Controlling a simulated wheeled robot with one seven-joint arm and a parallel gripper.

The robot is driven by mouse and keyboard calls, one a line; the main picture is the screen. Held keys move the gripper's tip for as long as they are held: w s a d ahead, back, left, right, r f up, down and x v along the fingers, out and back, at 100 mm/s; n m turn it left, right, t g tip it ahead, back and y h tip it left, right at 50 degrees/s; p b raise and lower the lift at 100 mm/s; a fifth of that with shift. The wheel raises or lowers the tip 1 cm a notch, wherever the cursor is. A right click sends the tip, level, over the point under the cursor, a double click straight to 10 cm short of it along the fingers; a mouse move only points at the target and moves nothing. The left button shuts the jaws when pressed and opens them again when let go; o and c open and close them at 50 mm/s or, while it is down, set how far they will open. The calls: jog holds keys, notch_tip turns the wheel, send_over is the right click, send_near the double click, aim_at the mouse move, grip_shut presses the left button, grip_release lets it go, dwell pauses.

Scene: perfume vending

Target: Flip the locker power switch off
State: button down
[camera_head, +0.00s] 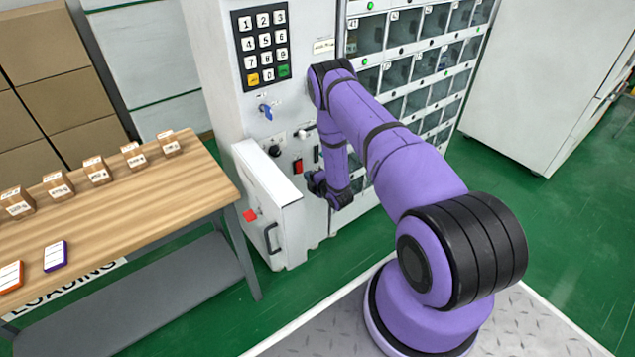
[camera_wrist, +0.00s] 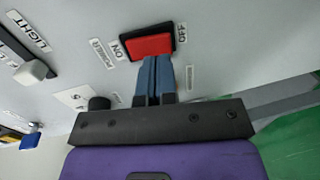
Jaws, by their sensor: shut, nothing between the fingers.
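The power switch is a red rocker in a black frame (camera_wrist: 151,44), seen close up at the top of the wrist view. "ON" and "POWER" labels are at its left end and "OFF" at its right end. It also shows in the head view as a small red patch (camera_head: 298,166) on the locker's front panel. My gripper (camera_wrist: 157,60) is shut and empty, its blue fingers together. The fingertips overlap the switch's lower edge, right of its middle; whether they touch it I cannot tell. Which side of the rocker is pressed in is unclear.
A "LIGHT" slider (camera_wrist: 34,72) and a black knob (camera_wrist: 99,103) are near the switch. The locker has a keypad (camera_head: 263,45), a blue key (camera_head: 265,111) and an open white door (camera_head: 268,190). A wooden table (camera_head: 110,205) with small boxes stands at left.

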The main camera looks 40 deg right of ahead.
aim_at(302, 170)
jog(key=shift+w+f, duration=0.15)
jog(key=shift+w, duration=0.65)
jog(key=shift+w+f, duration=0.15)
jog(key=shift+w, duration=0.6)
jog(key=shift+a, duration=0.1)
jog(key=shift+w+f+t, duration=0.1)
jog(key=shift+w+t, duration=0.15)
jog(key=shift+t, duration=0.15)
